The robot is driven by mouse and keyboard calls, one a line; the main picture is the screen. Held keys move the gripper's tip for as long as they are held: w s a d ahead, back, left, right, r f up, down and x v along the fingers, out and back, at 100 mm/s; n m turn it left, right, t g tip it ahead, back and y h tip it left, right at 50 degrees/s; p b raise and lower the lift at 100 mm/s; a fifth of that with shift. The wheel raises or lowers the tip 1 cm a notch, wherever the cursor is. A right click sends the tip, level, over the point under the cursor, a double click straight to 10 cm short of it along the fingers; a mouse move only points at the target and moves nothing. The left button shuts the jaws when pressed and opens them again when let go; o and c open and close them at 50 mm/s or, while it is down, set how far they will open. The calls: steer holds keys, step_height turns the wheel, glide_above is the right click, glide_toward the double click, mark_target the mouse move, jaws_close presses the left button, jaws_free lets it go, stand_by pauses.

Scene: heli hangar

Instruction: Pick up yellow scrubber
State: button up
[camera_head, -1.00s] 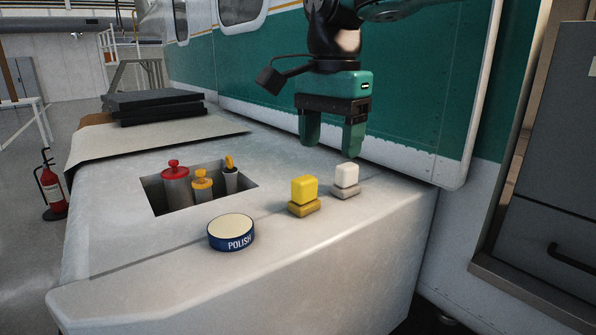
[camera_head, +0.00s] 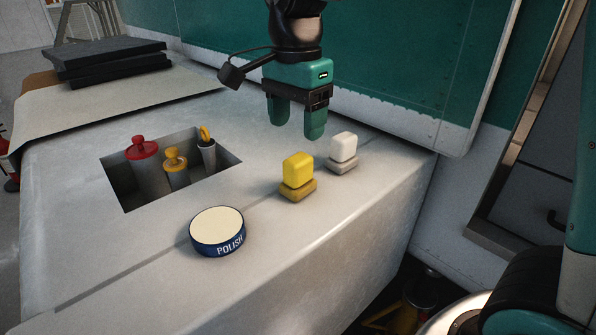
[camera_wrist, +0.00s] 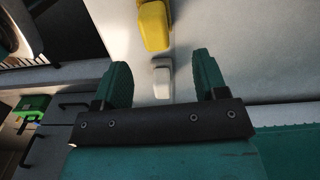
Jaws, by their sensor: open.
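My gripper (camera_head: 296,122) is open and empty. It points down above the worktop, behind and above the yellow scrubber, touching neither scrubber.
A blue polish tin (camera_head: 218,232) sits front left of the yellow scrubber. A recessed well (camera_head: 118,180) at the left holds red-topped and yellow-topped containers. Black slabs (camera_head: 105,55) lie at the back left. The green-and-white wall (camera_head: 400,60) rises close behind my gripper.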

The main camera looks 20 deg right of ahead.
mark_target(298, 158)
step_height(298, 158, down, 4)
steer(key=shift+r, duration=0.2)
steer(key=shift+s+f+p, duration=0.2)
steer(key=shift+f+p, duration=0.3)
steer(key=shift+f, duration=0.85)
steer(key=shift+s+f+p, duration=0.2)
steer(key=shift+f+p, duration=0.25)
steer(key=shift+f, duration=0.9)
steer(key=c, duration=1)
step_height(298, 158, up, 20)
steer(key=b, duration=0.2)
steer(key=shift+o, duration=1.2)
steer(key=shift+c, duration=0.8)
